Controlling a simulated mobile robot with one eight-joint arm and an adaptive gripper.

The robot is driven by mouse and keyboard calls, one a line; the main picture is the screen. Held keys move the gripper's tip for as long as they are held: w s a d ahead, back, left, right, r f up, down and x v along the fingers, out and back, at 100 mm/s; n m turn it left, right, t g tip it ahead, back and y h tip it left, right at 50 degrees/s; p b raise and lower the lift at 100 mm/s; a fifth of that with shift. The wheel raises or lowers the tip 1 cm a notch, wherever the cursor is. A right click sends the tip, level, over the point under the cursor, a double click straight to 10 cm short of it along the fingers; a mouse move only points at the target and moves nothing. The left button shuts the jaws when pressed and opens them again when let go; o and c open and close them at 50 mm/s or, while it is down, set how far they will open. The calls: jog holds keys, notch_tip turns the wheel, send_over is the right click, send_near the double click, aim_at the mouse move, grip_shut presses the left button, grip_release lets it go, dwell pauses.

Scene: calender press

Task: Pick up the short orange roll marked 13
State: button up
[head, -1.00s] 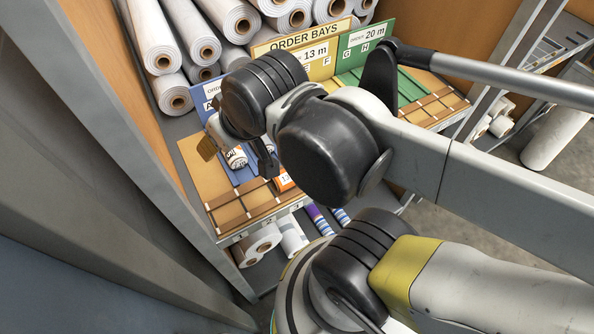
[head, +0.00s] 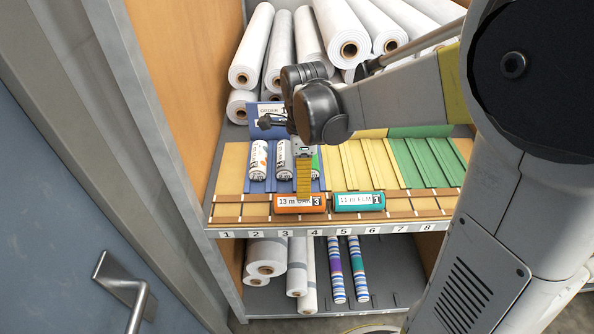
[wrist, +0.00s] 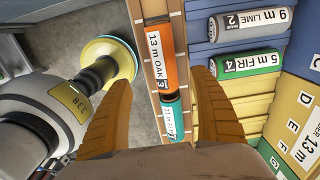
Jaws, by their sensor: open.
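The orange roll (head: 290,209) lies across the front wooden strip of the shelf, its label reading 13 m OAK 3. It also shows in the wrist view (wrist: 160,62), between my two tan fingers. My gripper (wrist: 160,80) is open, one finger on each side of the roll, with visible gaps. In the head view my gripper (head: 303,188) points down over the roll, one finger covering part of its label. How far the fingertips are above the strip I cannot tell.
A teal roll (head: 358,202) marked 11 m ELM lies end to end close beside the orange one. Several labelled rolls, including 9 m LIME (wrist: 250,23) and 5 m FIR (wrist: 245,62), lie in the blue bays behind. Long white rolls (head: 342,30) fill the back. Yellow and green bays are empty.

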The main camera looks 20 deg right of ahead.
aim_at(300, 202)
jog(key=f, duration=0.1)
jog(key=f+b, duration=0.1)
jog(key=f, duration=0.3)
jog(key=shift+w+a+f+b, duration=0.15)
jog(key=shift+w+f+b, duration=0.05)
jog(key=shift+w+b, duration=0.1)
jog(key=f+b, duration=0.2)
jog(key=f, duration=0.3)
jog(key=shift+w+f, duration=0.2)
jog(key=c, duration=1.3)
